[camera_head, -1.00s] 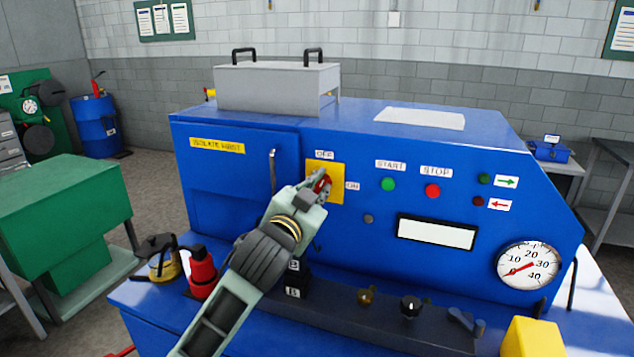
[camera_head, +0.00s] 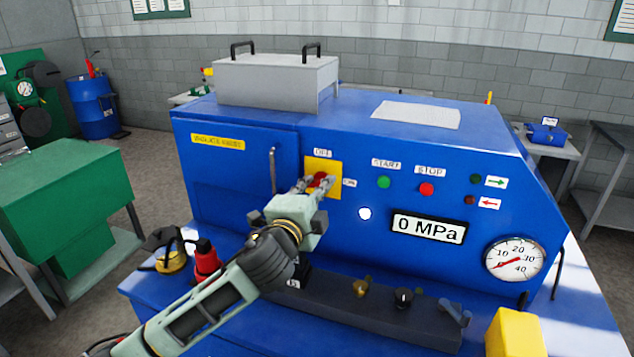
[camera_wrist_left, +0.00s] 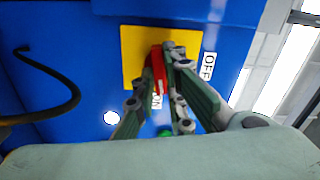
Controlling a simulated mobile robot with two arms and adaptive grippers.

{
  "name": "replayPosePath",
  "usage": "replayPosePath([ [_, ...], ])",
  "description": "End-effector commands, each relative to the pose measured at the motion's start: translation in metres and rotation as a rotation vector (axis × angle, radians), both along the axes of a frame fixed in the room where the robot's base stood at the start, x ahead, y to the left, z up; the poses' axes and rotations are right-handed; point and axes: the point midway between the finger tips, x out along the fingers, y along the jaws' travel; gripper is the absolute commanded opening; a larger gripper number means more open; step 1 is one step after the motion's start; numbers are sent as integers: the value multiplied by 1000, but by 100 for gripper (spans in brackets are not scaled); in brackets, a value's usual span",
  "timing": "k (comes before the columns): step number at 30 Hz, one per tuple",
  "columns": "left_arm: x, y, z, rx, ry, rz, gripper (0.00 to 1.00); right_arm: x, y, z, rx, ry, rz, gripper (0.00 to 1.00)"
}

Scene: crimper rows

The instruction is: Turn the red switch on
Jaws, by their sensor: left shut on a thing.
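The red switch (camera_head: 319,178) sits on a yellow plate (camera_head: 322,163) on the blue machine's front, with an OFF label above and an ON label to the right. In the left wrist view the red handle (camera_wrist_left: 158,66) points toward the ON label (camera_wrist_left: 156,102), away from the OFF label (camera_wrist_left: 208,66). My left gripper (camera_head: 321,184) is shut on the handle, a finger on each side, partly hiding it. The display (camera_head: 428,226) reads 0 MPa and a round lamp (camera_head: 365,213) glows white. My right gripper is out of view.
The green start button (camera_head: 384,182) and red stop button (camera_head: 427,188) are to the right of the switch. A vertical door handle (camera_head: 272,170) stands to its left. A red bottle (camera_head: 206,260), knobs and a yellow block (camera_head: 515,333) are on the lower ledge.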

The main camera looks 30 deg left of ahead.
Motion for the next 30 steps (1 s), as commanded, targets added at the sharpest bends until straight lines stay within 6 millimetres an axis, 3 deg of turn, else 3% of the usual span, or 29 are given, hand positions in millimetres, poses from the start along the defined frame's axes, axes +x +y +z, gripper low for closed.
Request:
replayPosePath([
  [12,0,-1,-2,179,47,-2,0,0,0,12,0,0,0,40],
  [29,0,-1,-4,204,54,-2,0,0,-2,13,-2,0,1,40],
  [30,0,-1,-4,204,54,-2,14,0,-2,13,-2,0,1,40],
])
